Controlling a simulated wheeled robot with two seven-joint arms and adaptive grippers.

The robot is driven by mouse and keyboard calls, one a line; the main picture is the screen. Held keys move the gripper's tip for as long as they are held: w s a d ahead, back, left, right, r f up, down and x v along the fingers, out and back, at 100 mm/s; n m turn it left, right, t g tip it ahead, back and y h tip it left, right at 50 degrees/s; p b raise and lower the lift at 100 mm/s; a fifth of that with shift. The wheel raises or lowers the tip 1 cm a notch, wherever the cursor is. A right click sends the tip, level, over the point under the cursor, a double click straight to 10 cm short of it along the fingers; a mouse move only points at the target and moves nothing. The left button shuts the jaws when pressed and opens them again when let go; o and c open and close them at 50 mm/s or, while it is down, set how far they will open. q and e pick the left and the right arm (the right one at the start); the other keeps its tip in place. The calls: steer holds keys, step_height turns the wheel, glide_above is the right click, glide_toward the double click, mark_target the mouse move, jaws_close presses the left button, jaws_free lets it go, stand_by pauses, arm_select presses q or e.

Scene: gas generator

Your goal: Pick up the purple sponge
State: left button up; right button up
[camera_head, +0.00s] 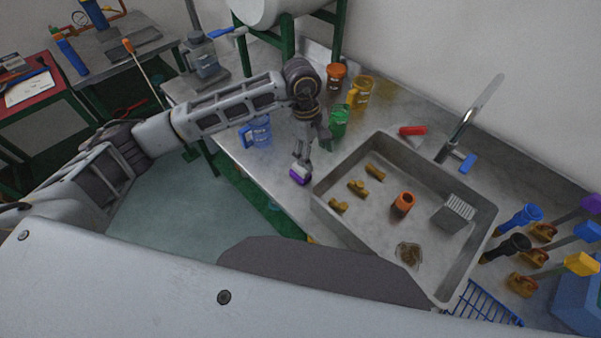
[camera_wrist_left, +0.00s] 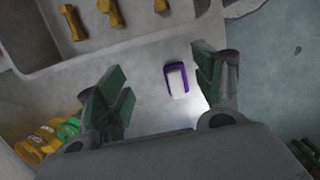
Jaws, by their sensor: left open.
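The purple sponge (camera_head: 298,177) lies on the metal counter, just left of the sink basin, near the counter's front edge. It has a purple rim and a white face. In the left wrist view the sponge (camera_wrist_left: 176,80) lies beyond the fingertips, between the lines of the two fingers and closer to the right one. My left gripper (camera_head: 302,163) points down over the sponge in the head view and partly covers it. In the wrist view my left gripper (camera_wrist_left: 165,92) is open and empty. My right gripper is not in view.
The sink basin (camera_head: 330,205) holds several brass fittings and an orange piece (camera_head: 403,204). The faucet (camera_head: 470,118) rises behind the basin. Bare counter surrounds the sponge.

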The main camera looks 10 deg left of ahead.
mark_target(299, 168)
arm_select(q)
steer(key=a, duration=0.1)
steer(key=w+a+y, duration=0.1)
steer(key=a, duration=0.1)
steer(key=w+a+y, duration=0.1)
steer(key=a, duration=0.1)
steer(key=shift+r, duration=0.25)
steer(key=shift+f, duration=0.15)
steer(key=shift+f+p, duration=0.55)
steer(key=shift+f, duration=3.65)
